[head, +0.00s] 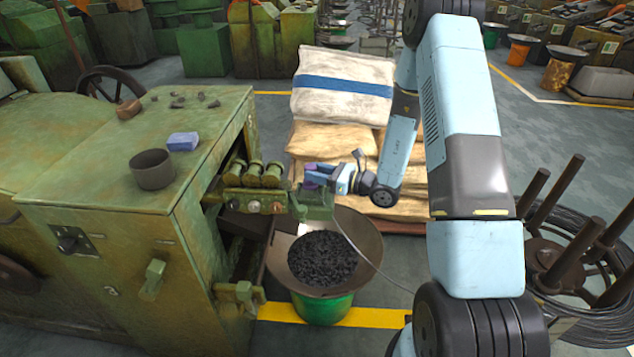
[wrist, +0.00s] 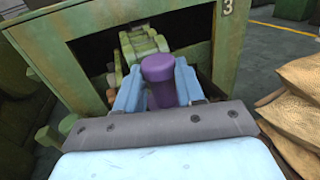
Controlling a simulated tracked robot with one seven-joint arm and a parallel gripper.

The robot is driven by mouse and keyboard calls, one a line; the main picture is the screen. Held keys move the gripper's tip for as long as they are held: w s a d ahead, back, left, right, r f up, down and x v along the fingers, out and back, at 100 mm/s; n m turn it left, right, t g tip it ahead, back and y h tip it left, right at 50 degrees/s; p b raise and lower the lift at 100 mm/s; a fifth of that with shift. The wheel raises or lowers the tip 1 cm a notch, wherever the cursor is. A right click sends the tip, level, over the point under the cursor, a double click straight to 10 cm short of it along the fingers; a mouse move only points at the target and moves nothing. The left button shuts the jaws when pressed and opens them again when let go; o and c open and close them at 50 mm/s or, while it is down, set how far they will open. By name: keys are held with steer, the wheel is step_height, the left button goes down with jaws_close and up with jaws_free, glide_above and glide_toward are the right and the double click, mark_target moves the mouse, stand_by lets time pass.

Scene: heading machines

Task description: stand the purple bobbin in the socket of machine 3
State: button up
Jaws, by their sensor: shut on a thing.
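The purple bobbin (wrist: 160,82) is between the two blue fingers of my gripper (wrist: 160,90) in the wrist view, and the fingers are shut on it. In the head view my gripper (head: 318,176) is at the right side of the green machine (head: 190,140), by its rollers, with a bit of purple showing at the fingers. The wrist view shows the number 3 on the machine's frame (wrist: 228,8) and green machine parts (wrist: 140,45) in the opening just beyond the bobbin. I cannot make out the socket; the bobbin and fingers may hide it.
A wide bowl (head: 365,235) of dark pieces on a green drum (head: 322,307) stands below my gripper. Stacked sacks (head: 340,88) are behind it. A dark cup (head: 152,170) and a blue block (head: 183,142) sit on the machine top. A wire coil stand (head: 560,250) is at right.

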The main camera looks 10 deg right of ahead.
mark_target(307, 184)
steer(key=shift+w+a+f, duration=0.3)
steer(key=shift+w+f, duration=0.05)
steer(key=shift+f, duration=1.6)
steer(key=o, duration=1.1)
steer(key=shift+f, duration=0.1)
